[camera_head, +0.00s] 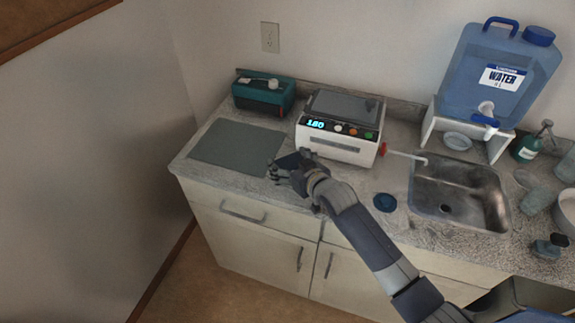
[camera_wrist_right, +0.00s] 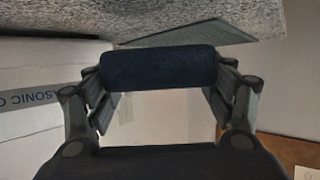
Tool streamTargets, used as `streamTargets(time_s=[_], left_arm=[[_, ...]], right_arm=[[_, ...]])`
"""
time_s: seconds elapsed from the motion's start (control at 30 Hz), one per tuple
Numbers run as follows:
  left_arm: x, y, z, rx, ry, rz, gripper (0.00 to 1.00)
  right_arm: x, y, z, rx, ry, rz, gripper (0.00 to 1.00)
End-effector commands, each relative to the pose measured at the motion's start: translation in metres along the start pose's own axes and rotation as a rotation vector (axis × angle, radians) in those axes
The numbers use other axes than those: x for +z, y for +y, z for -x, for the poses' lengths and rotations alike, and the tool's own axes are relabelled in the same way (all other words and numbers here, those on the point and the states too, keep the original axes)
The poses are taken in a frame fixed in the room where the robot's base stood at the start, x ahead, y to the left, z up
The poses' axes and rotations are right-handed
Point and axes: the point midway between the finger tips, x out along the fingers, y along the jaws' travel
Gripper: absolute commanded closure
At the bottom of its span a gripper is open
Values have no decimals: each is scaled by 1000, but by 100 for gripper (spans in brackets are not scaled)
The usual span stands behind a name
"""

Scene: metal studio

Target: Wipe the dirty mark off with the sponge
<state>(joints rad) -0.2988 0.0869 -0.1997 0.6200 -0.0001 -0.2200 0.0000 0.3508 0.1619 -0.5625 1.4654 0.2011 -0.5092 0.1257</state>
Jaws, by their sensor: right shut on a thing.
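My right gripper (camera_head: 283,170) reaches in over the front left part of the counter. It is shut on a dark blue sponge (camera_head: 290,159), which lies across between the two fingers in the right wrist view (camera_wrist_right: 160,68). The sponge is by the right front corner of a flat grey-green mat (camera_head: 236,144). I cannot tell whether the sponge touches the counter. I cannot make out the dirty mark in either view. My left gripper is not in view.
A white device (camera_head: 338,148) with a lit display stands just behind my right gripper. A teal box (camera_head: 264,96) is at the back left. A round dark blue item (camera_head: 385,202) lies before the sink (camera_head: 460,196). A blue water jug (camera_head: 497,75) stands at the back right.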

Motion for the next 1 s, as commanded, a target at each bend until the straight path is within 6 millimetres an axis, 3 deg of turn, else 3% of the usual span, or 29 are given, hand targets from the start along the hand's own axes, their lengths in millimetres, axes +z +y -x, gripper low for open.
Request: streamTargets(time_s=[0.4,1.0], left_arm=[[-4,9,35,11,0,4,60],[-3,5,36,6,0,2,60]], right_arm=[[-40,7,10,7,2,-2,40],[-43,8,10,7,2,-3,40]])
